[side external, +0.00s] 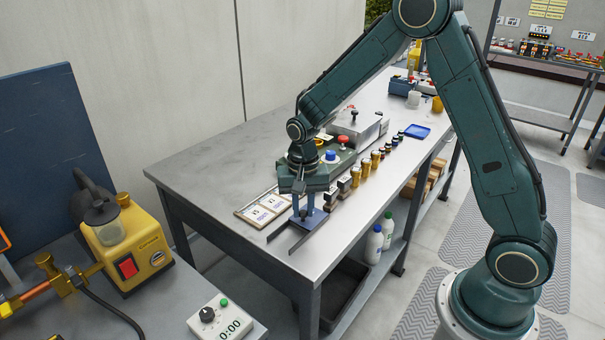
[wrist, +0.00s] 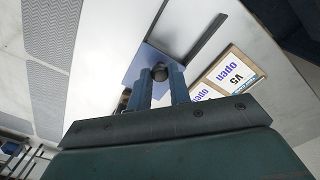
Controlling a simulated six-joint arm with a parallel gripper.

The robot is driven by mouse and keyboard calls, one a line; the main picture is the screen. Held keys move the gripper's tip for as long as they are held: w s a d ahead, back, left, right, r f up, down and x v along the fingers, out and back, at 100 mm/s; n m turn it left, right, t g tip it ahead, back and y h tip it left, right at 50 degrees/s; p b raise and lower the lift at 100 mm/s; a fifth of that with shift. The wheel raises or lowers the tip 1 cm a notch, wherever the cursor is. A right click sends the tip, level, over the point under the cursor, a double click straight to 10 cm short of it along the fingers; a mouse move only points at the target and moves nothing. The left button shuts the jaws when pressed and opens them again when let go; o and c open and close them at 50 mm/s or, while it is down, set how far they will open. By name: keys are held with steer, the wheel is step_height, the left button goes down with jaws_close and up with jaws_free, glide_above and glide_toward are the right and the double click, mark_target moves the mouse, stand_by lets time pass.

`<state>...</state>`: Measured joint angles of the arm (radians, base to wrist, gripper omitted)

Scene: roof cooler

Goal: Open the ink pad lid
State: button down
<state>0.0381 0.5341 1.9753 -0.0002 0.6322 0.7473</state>
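A blue square plate, which looks like the ink pad lid (wrist: 134,69), lies under my gripper in the wrist view. A dark round knob (wrist: 159,73) stands on it. My gripper (wrist: 160,78) points down with its two blue fingers on either side of the knob. I see no clear gap between fingers and knob, but cannot tell whether they press on it. In the side view the blue lid (side external: 315,218) is near the front end of the bench, below my gripper (side external: 303,209). The pad beneath is hidden.
Dark metal rails (side external: 287,244) lie beside the lid on the bench (side external: 205,165). Framed cards (side external: 262,207) lie just behind it. Stamps (side external: 344,187), several small bottles (side external: 365,167) and a metal box (side external: 358,126) stand farther along. The bench's left end is clear.

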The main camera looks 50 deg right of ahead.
steer(key=shift+a, duration=0.15)
steer(key=a, duration=0.7)
steer(key=c, duration=1.3)
jaws_free()
steer(key=shift+r, duration=0.15)
step_height(320, 180, up, 14)
steer(key=shift+f, duration=0.2)
steer(key=shift+d+r, duration=0.1)
